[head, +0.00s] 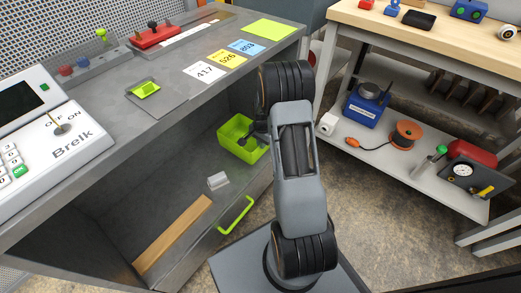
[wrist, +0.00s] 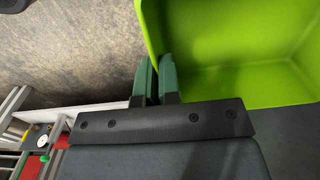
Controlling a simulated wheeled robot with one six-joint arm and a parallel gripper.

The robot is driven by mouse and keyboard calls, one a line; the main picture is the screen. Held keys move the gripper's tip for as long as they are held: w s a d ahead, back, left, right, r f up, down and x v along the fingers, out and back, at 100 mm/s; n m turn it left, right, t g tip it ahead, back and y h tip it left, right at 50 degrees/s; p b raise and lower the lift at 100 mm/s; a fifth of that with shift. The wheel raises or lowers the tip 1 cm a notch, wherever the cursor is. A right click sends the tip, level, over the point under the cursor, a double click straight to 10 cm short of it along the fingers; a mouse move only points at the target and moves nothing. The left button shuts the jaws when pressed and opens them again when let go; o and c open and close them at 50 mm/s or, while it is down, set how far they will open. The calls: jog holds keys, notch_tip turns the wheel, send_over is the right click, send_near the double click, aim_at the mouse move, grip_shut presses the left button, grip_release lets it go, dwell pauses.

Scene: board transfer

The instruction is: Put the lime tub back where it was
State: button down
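The lime tub (head: 235,128) is an open, bright green box in the head view, over the far right part of the pulled-out grey drawer. I cannot tell whether it rests on the drawer floor or hangs just above it. It fills the upper right of the wrist view (wrist: 230,45). My gripper (wrist: 157,80) has its green fingertips close together on either side of the tub's wall, one outside and one inside. It looks shut on that wall. In the head view my arm hides part of the tub's right side. The tub's inside looks empty.
The drawer (head: 185,245) has a lime handle (head: 236,214) and holds a wooden strip (head: 172,236) and a small grey block (head: 217,181). The bench top carries a lime mat (head: 271,29) and number cards (head: 205,72). A loaded shelf (head: 400,165) stands at right.

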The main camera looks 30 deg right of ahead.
jog(key=shift+w+f+b, duration=0.3)
jog(key=shift+w+f, duration=0.05)
jog(key=shift+f, duration=0.15)
jog(key=shift+w+f+b, duration=0.1)
jog(key=shift+f+b, duration=0.4)
jog(key=shift+f, duration=1.1)
jog(key=c, duration=1.8)
grip_release()
jog(key=shift+f, duration=0.1)
jog(key=o, duration=0.5)
jog(key=shift+a, duration=0.1)
jog(key=shift+c, duration=0.2)
notch_tip(320, 180, up, 8)
jog(key=p, duration=0.3)
